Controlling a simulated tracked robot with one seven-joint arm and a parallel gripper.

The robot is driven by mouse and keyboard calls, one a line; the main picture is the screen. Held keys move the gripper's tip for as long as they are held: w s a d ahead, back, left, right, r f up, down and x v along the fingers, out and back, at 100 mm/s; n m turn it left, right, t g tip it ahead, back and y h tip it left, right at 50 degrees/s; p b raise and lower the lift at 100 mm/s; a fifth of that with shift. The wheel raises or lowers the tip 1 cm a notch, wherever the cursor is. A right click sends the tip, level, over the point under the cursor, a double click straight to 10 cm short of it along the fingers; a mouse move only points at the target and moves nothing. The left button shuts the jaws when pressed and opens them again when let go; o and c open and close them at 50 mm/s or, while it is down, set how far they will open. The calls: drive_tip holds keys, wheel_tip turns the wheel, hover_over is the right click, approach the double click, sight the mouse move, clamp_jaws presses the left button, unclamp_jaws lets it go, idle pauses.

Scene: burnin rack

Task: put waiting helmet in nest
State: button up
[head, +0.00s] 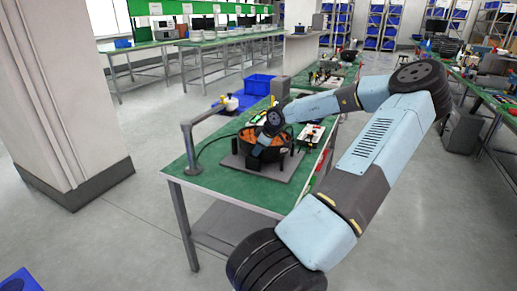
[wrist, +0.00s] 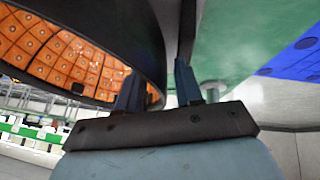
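A round black shell with an orange lining (head: 243,144) sits on a dark square base plate (head: 262,171) on the green table. I cannot tell whether this is the helmet, the nest, or one in the other. In the wrist view the black shell wall (wrist: 120,30) and its orange tiled inside (wrist: 65,55) fill the upper left. My gripper (head: 262,148) is down at the shell in the head view. In the wrist view my gripper (wrist: 157,85) has its fingers apart, the left one over the lining and the right one outside the wall. My arm hides part of the shell.
A grey post with a horizontal arm (head: 188,148) stands at the table's near left.

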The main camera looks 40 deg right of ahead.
drive_tip(key=shift+o, duration=0.6)
